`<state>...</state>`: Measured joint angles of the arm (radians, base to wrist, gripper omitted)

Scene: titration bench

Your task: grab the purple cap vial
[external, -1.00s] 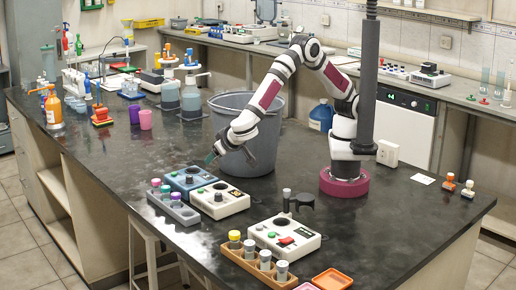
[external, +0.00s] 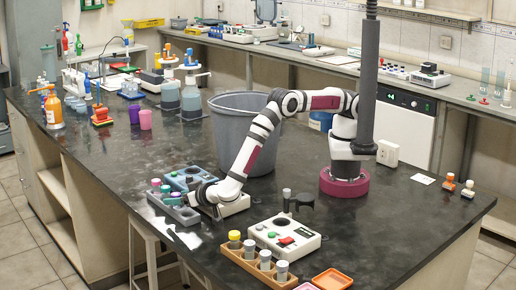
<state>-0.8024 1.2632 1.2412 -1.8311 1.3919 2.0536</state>
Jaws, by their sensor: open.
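A grey rack (external: 182,216) at the left front edge of the bench holds several capped vials. The purple cap vial (external: 175,197) appears to be the nearest of the visible ones, with a teal cap vial (external: 166,189) behind it and a pinkish cap vial (external: 155,183) at the far end. My gripper (external: 192,197) is low at the right side of the rack, close beside the purple cap vial. It is open. The fingertips are small and dark here, and I cannot tell whether they touch the vial.
A blue device (external: 188,178) and a white device partly under my wrist (external: 236,207) stand right of the rack. Another white device (external: 284,236) and an orange vial rack (external: 250,262) are at the front. A grey bin (external: 228,110) stands behind my arm.

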